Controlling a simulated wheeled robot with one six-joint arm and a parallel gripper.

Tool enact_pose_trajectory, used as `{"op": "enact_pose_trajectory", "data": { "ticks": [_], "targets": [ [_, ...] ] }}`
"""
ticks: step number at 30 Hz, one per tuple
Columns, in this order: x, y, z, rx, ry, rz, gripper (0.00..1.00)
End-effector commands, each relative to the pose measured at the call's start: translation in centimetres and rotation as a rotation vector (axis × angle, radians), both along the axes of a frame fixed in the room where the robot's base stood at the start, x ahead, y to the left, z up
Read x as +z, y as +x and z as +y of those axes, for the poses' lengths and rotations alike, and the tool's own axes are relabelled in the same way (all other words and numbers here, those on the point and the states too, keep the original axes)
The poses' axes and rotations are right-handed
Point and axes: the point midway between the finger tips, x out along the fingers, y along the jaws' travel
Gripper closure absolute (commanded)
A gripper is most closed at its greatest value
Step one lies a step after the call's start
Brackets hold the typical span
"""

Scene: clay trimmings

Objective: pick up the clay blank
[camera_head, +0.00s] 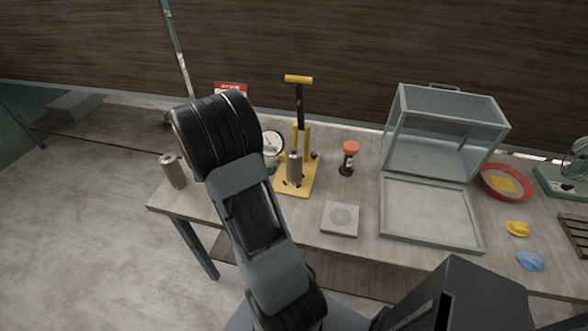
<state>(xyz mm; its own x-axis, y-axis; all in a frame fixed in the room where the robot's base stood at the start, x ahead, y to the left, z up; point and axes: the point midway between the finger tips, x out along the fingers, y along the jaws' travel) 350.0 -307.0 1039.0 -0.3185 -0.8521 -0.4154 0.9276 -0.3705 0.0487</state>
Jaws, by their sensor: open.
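A grey-brown cylinder (173,171) stands at the left end of the table, a little tilted in the picture. A similar grey-brown cylinder (294,168) stands on the base of the yellow hand press (304,136). Either could be the clay blank; I cannot tell which from this view. My arm rises from the bottom and bends over the table between the left cylinder and the press. My gripper is not visible; the end of the arm is hidden behind its own links.
On the table (300,228) are a dial gauge (273,143), a red-topped timer (348,158), a square plate (340,219), a clear box (440,130) with a tray (430,212), a red bowl (507,181), a yellow lump (517,229) and a blue lump (530,261).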

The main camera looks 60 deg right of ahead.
Motion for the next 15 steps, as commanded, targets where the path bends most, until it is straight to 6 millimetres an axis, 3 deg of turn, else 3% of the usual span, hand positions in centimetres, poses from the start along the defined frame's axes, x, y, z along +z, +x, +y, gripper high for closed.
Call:
{"op": "enact_pose_trajectory", "data": {
  "ticks": [15],
  "targets": [
    [-3.4, -2.2, -7.4, 0.027, -0.017, 0.062, 0.07]
  ]
}}
